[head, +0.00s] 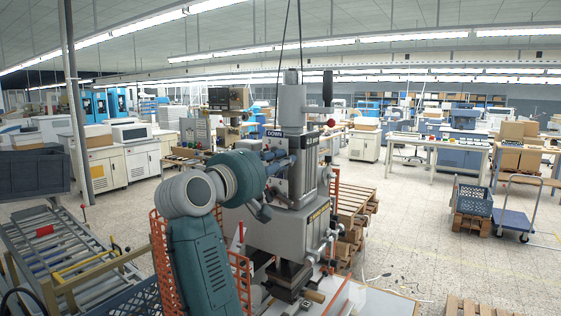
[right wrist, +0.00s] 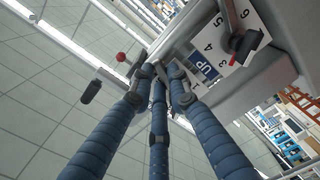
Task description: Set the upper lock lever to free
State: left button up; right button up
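The grey stamping press (head: 290,215) stands in the middle of the head view. My right gripper (head: 290,152) reaches its upper left side, close below a blue DOWN sign (head: 273,133). In the right wrist view, the blue fingers of the right gripper (right wrist: 160,74) converge beside the press head, close to a blue UP sign (right wrist: 205,72). Whether they touch anything is unclear. A dark pointer lever with a red part (right wrist: 245,44) sits on a white numbered plate (right wrist: 222,32), right of the fingertips. I cannot tell which part is the upper lock lever. My left gripper is out of view.
A red knob (head: 331,122) and black handle (head: 327,86) stick out at the press's right side. Orange mesh (head: 160,250) stands left of my arm. A roller conveyor (head: 65,245) is at left, pallets (head: 352,205) behind the press. Floor at right is partly clear.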

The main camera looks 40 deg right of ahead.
aim_at(282, 141)
jog(key=shift+f, duration=0.1)
grip_shut()
jog(key=r+n+b, duration=0.1)
jog(key=n+b, duration=0.1)
jog(key=n, duration=0.1)
jog(key=r+n+b, duration=0.1)
jog(key=n, duration=0.2)
jog(key=r+n+b, duration=0.1)
jog(key=n+b, duration=0.1)
jog(key=n, duration=0.2)
jog(key=shift+w+a+b, duration=0.1)
jog(key=shift+w+b, duration=0.25)
jog(key=shift+w+a+r+n, duration=0.1)
jog(key=shift+w+r+n, duration=0.15)
jog(key=shift+n, duration=0.75)
jog(key=shift+w+a+r+n, duration=0.1)
jog(key=shift+w+r+n, duration=0.15)
jog(key=shift+n, duration=0.75)
